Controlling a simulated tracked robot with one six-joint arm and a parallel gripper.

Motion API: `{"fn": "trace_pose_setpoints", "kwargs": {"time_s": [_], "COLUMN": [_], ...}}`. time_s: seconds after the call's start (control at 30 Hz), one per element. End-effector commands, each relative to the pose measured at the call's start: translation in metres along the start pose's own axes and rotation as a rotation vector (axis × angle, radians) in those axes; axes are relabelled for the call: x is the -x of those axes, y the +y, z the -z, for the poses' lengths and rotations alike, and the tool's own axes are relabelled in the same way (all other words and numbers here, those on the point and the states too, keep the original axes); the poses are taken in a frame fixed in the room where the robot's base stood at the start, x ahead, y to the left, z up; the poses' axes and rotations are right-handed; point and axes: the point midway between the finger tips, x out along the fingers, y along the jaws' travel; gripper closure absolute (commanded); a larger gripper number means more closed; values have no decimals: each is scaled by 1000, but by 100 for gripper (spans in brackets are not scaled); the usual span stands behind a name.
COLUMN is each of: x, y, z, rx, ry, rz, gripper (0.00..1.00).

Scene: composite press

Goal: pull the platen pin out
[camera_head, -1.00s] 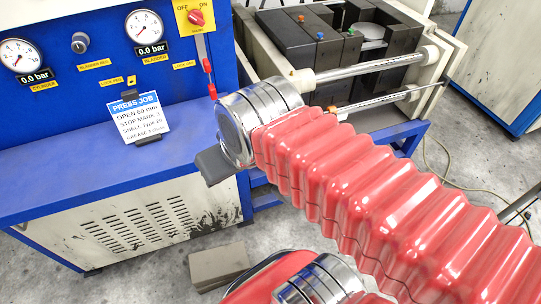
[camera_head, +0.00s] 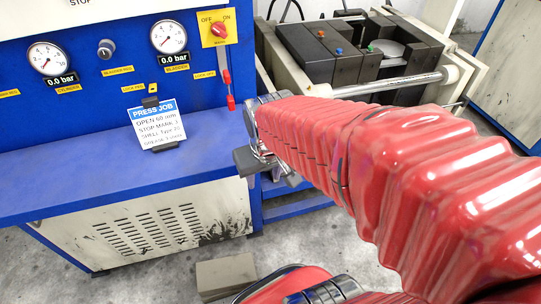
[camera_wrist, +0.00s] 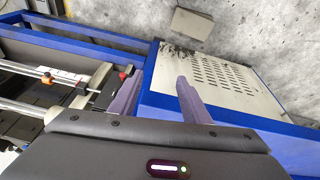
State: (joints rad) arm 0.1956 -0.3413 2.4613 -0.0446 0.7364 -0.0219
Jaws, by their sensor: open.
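My gripper (camera_wrist: 157,88) is open and empty in the wrist view, its two grey-purple fingers apart at the blue bench edge. In the head view, its grey end (camera_head: 248,160) shows partly past the red sleeve of my arm, in front of the bench. A small red knob (camera_wrist: 124,72) on a dark block is just beyond the left finger in the wrist view, apart from it as far as I can tell. I cannot tell whether this is the platen pin. No pin is clearly identifiable in the head view, where my arm hides part of the press.
The press (camera_head: 335,60) has steel guide rods (camera_head: 390,84) at the right. The blue bench (camera_head: 100,190) with gauges and a job card (camera_head: 157,122) stands at the left. A grey block (camera_head: 226,274) lies on the floor. A red-ended lever (camera_head: 228,85) hangs on the panel.

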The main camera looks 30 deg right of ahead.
Motion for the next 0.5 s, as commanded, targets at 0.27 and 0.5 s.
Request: {"fn": "trace_pose_setpoints", "kwargs": {"time_s": [0.27,0.5], "x": [-61,-113], "y": [32,59], "z": [-5,-19], "rx": [-59,-108], "ry": [-112,-199], "rz": [-27,-39], "gripper": [57,57]}}
